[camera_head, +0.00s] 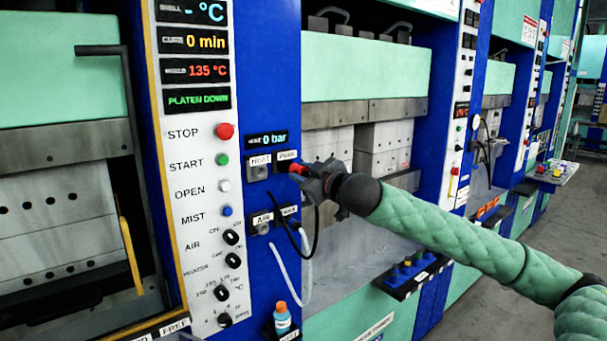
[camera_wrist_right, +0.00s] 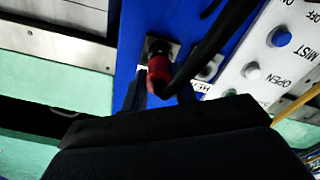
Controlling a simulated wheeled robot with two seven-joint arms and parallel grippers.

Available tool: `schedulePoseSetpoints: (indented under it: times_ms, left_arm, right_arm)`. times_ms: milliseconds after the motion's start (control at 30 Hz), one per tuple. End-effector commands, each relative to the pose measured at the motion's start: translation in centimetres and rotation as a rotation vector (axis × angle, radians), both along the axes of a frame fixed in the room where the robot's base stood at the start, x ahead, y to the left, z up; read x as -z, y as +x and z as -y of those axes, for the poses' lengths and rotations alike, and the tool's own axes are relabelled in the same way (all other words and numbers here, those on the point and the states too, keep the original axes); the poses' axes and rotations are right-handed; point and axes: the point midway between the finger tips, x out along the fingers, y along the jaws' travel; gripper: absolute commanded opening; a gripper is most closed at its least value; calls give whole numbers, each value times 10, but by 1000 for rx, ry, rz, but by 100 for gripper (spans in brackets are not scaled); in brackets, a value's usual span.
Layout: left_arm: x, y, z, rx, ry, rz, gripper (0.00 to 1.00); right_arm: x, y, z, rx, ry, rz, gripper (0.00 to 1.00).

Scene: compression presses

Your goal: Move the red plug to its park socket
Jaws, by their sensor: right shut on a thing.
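The red plug (camera_head: 297,168) is at the blue post, in front of the upper socket labelled PARK (camera_head: 287,155). My right gripper (camera_head: 314,179) is shut on it, its arm coming in from the right. In the right wrist view the red plug (camera_wrist_right: 159,70) lines up with a metal socket plate (camera_wrist_right: 160,47) and seems to touch it; how deep it sits I cannot tell. A black cable runs from the plug. The HEAT socket (camera_head: 258,168), left of it in the head view, looks empty. My left gripper is not in view.
Below are the AIR socket (camera_head: 262,222) and a second socket labelled PARK, with a black cable and a pale hose hanging nearby. The white button panel (camera_head: 197,190) stands to the left. A blue bottle with an orange cap (camera_head: 282,318) and a tray of blue knobs (camera_head: 411,272) are lower down.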

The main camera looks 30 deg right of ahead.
Motion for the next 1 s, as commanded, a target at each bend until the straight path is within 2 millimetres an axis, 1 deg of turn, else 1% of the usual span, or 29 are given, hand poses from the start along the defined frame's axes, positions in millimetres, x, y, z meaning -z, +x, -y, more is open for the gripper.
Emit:
schedulePoseSetpoints:
  times_ms: [233, 533, 633, 733, 1000]
  left_arm:
    - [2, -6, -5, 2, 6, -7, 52]
    - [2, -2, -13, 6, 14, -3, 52]
    - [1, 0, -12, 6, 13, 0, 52]
    - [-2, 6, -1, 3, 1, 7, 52]
    - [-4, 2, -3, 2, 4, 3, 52]
  right_arm:
    - [0, 0, 0, 0, 1, 0, 4]
    - [0, 0, 0, 0, 1, 0, 4]
    - [0, 0, 0, 0, 0, 0, 4]
    - [0, 0, 0, 0, 0, 0, 4]
    - [-1, 4, 0, 0, 1, 0, 4]
